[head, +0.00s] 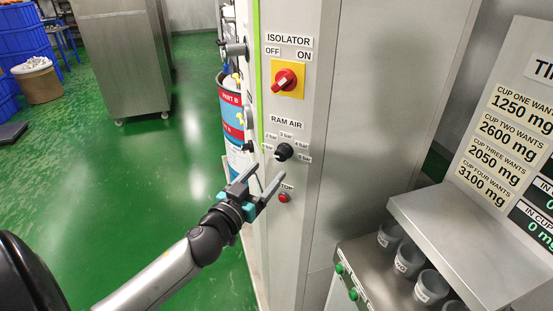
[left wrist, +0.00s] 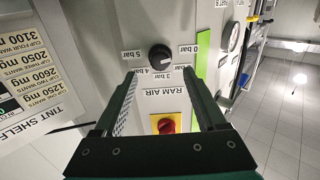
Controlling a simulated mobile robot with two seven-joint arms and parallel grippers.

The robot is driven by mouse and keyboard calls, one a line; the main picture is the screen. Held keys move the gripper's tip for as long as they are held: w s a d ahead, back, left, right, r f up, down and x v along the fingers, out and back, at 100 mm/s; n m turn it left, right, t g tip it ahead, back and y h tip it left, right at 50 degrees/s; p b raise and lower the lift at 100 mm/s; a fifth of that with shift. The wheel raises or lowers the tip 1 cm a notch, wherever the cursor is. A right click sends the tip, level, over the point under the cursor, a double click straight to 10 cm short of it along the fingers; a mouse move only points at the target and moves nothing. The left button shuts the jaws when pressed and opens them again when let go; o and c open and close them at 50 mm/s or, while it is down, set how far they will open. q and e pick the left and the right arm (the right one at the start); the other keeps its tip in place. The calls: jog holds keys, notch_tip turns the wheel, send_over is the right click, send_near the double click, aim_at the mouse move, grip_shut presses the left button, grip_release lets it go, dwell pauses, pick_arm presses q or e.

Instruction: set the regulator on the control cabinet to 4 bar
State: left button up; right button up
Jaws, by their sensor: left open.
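The regulator is a black round knob (head: 283,151) on the front of the grey control cabinet (head: 310,120), under the RAM AIR label, with bar labels around it. The direction of its pointer is too small to read surely. My left gripper (head: 268,170) is open and empty, just below and left of the knob in the head view. In the left wrist view, which is upside down, the knob (left wrist: 160,56) shows beyond and between the open fingers (left wrist: 159,75), apart from them. My right gripper is not in view.
A red isolator switch on a yellow plate (head: 287,79) sits above the knob, and a red stop button (head: 284,198) below it. A blue and red drum (head: 232,115) stands left of the cabinet. A shelf with cups (head: 408,258) is at the right. Green floor lies open at left.

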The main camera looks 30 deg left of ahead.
aim_at(279, 158)
pick_arm(q)
jog(key=shift+w+a, duration=0.15)
jog(key=shift+w, duration=1.4)
jog(key=shift+w+a, duration=0.1)
jog(key=shift+w, duration=1.4)
grip_shut()
